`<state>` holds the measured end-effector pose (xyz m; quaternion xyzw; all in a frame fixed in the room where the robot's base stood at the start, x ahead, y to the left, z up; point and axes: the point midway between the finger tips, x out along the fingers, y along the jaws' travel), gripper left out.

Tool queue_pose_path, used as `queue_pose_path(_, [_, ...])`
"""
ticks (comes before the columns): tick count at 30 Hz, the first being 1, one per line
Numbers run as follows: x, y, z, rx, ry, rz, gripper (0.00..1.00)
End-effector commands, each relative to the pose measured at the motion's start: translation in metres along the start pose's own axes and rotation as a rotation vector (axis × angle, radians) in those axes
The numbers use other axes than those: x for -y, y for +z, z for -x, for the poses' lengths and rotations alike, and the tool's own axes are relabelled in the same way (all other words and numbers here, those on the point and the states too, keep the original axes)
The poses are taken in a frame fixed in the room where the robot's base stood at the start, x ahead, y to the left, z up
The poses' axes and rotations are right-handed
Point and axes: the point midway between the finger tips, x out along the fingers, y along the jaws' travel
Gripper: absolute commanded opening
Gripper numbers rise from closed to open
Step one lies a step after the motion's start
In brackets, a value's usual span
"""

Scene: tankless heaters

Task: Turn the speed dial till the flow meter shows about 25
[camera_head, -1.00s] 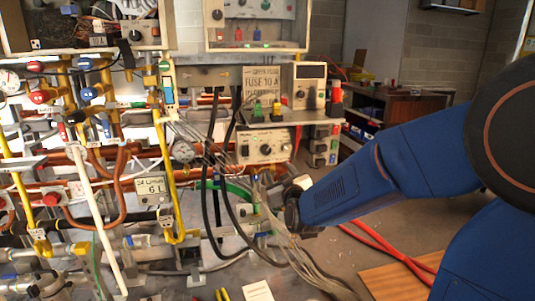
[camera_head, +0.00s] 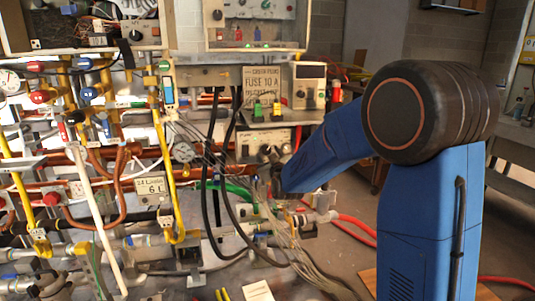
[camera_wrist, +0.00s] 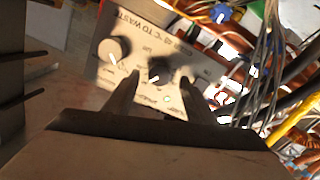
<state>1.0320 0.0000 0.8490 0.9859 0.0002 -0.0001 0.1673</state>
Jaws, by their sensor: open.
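In the wrist view, a pale control panel (camera_wrist: 145,28) shows tilted, its lettering upside down. A round pale dial (camera_wrist: 114,50) with a white pointer mark is on its left. A darker knob (camera_wrist: 156,71) lies between the tips of my gripper (camera_wrist: 159,78), which is open with a finger on either side. I cannot tell whether the fingers touch the knob, or which dial is the speed dial. In the head view the panel (camera_head: 247,143) is partly hidden by my gripper (camera_head: 271,157). I cannot pick out the flow meter's reading for certain.
A small box (camera_head: 151,187) with "24 L/min" and "6 L" is at centre left. Black hoses (camera_head: 213,190), yellow pipes (camera_head: 166,190) and loose wires (camera_head: 290,250) crowd the area left of and below my gripper.

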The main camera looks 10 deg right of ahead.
Motion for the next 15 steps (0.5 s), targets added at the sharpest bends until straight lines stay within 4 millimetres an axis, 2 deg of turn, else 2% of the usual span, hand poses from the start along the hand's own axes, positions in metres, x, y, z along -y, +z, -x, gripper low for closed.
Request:
queue_pose_path(6, [0.000, 0.000, -0.021, 0.000, 0.000, 0.000, 0.51])
queue_pose_path(15, [0.000, 0.000, -0.025, 0.000, 0.000, 0.000, 0.51])
